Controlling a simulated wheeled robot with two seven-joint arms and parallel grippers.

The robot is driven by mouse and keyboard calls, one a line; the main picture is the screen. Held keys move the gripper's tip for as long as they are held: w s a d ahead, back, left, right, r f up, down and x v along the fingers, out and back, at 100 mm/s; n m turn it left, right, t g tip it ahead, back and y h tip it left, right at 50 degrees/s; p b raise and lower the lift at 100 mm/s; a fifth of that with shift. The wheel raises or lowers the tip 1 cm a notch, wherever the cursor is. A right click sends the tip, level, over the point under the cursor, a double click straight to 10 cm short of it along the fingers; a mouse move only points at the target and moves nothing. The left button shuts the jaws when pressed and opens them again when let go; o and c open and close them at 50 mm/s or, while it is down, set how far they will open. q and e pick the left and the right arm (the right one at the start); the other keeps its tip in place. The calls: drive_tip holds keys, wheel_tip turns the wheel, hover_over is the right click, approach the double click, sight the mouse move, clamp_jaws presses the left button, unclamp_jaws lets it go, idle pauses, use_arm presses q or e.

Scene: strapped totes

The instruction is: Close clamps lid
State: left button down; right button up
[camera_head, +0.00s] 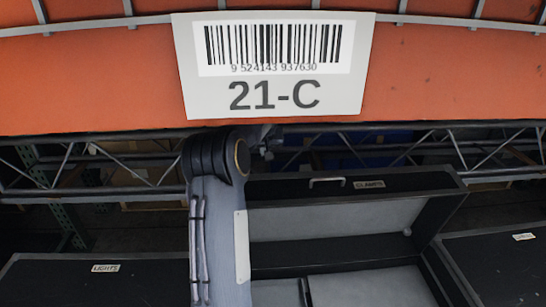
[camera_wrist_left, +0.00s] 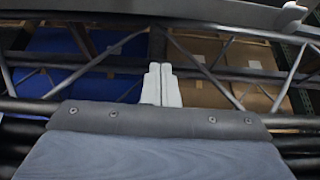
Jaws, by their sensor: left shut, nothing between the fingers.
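The clamps lid (camera_head: 420,185) stands raised on its black case in the head view, with its pale grey inside facing me. A handle (camera_head: 327,181) and a "CLAMPS" label (camera_head: 369,184) are on the lid's top edge. The open clamps case (camera_head: 432,275) is below it, lined in grey. My left arm rises in front of the lid's left end and hides part of it. My left gripper (camera_wrist_left: 162,72) shows in the left wrist view with its fingers together and empty, pointing toward the background truss. My right gripper is out of view.
A closed black case labelled "LIGHTS" (camera_head: 105,268) is on the left, and another dark case (camera_head: 500,265) is on the right. A metal truss (camera_head: 75,165) runs behind. An orange beam (camera_head: 100,80) with a "21-C" sign (camera_head: 275,95) crosses the top.

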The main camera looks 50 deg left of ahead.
use_arm(q)
drive_tip(key=f, duration=0.2)
drive_tip(key=f+p, duration=0.1)
drive_tip(key=f, duration=0.2)
drive_tip(key=f+p, duration=0.1)
drive_tip(key=f, duration=0.1)
drive_tip(key=shift+w+a+f, duration=0.25)
drive_tip(key=shift+a+f, duration=0.1)
drive_tip(key=shift+f, duration=0.05)
drive_tip(key=shift+s+d+f+p, duration=0.15)
drive_tip(key=shift+s+d+p, duration=0.05)
drive_tip(key=shift+d+p, duration=0.1)
